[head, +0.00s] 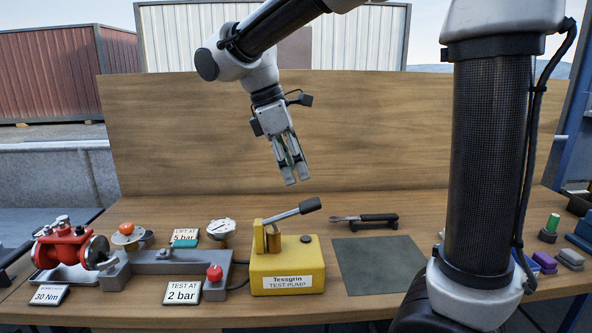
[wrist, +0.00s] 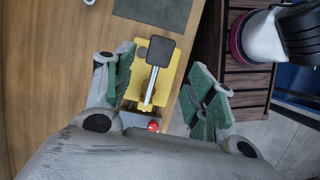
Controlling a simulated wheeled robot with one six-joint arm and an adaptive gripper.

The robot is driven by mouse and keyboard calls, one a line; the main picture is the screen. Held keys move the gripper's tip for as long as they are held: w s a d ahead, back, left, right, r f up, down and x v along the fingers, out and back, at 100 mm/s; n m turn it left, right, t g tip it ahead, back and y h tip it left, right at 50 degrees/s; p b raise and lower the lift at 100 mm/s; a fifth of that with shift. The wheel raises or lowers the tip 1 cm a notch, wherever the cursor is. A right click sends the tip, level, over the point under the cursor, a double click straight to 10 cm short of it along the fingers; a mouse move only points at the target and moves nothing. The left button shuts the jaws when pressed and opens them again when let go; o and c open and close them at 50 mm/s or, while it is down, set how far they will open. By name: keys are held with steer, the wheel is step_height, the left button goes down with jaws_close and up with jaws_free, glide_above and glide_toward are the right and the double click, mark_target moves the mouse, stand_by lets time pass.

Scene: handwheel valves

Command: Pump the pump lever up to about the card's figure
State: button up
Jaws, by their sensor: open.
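The yellow test pump (head: 287,268), labelled "Tessgrin TEST PUMP", stands on the bench. Its pump lever (head: 284,214) slants up to the right and ends in a black grip (head: 311,205). My gripper (head: 291,182) is open and empty, pointing down above the lever and apart from it. In the wrist view the pump (wrist: 126,72) and the black grip (wrist: 160,50) show between my open fingers (wrist: 163,60). One card (head: 185,236) reads "LIFT AT 5 bar" and another (head: 182,292) "TEST AT 2 bar". The round gauge (head: 221,227) is too small to read.
A red valve (head: 72,250) with a handwheel stands at the left, by a "30 Nm" card (head: 48,295). A red knob (head: 215,273) is left of the pump. A wrench-like tool (head: 365,218) and a bare dark mat (head: 380,264) lie to its right. The wooden backboard (head: 400,130) stands behind.

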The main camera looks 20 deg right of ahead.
mark_target(309, 203)
steer(key=shift+x, duration=4.15)
steer(key=c, duration=0.8)
steer(key=shift+c, duration=0.2)
